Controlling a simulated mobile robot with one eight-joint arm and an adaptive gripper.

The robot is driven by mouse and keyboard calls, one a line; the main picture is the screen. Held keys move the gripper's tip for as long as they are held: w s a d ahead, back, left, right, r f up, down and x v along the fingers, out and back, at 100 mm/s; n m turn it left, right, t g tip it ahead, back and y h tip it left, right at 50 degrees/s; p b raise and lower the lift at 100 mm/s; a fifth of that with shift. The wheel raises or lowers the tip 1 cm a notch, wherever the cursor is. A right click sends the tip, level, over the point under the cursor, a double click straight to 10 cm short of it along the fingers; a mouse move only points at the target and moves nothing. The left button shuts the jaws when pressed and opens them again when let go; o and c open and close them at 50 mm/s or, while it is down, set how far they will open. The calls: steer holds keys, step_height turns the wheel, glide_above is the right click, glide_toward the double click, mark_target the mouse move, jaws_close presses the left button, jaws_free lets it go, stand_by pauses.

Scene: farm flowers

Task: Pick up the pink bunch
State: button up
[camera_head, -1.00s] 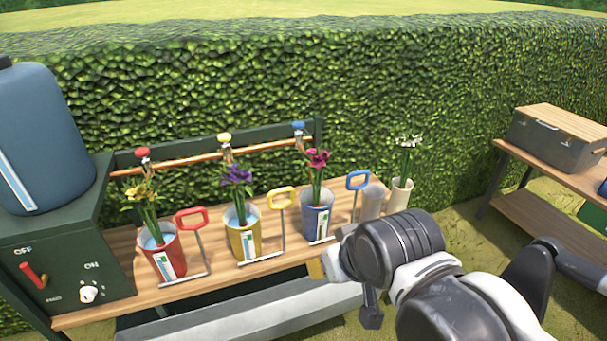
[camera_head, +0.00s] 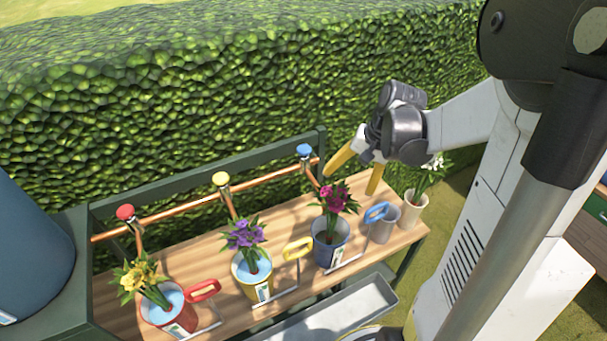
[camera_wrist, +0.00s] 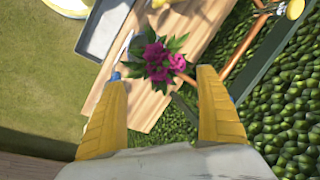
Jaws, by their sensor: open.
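The pink bunch (camera_head: 337,198) is a cluster of magenta flowers with green leaves, standing in a blue pot (camera_head: 331,245) on the wooden bench. My gripper (camera_head: 354,178) is open and empty, its yellow fingers pointing down just above and behind the bunch in the head view. In the wrist view the bunch (camera_wrist: 162,62) lies ahead of and between the two yellow fingers (camera_wrist: 162,100), apart from them. The pot is mostly hidden beneath the flowers in the wrist view.
A yellow bunch (camera_head: 139,277) and a purple bunch (camera_head: 243,235) stand in pots to the left, white flowers (camera_head: 432,170) to the right. A blue handle (camera_head: 377,213) is close by. A copper pipe with a blue tap (camera_head: 304,151) runs behind the pots.

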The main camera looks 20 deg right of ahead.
mark_target(341, 193)
steer(key=b+x, duration=0.1)
steer(key=x, duration=0.4)
steer(key=shift+w+d+b, duration=0.1)
steer(key=shift+d+b, duration=0.1)
steer(key=shift+b, duration=0.2)
steer(key=b+x, duration=0.2)
steer(key=x, duration=0.4)
steer(key=shift+a, duration=0.2)
steer(key=c, duration=1.5)
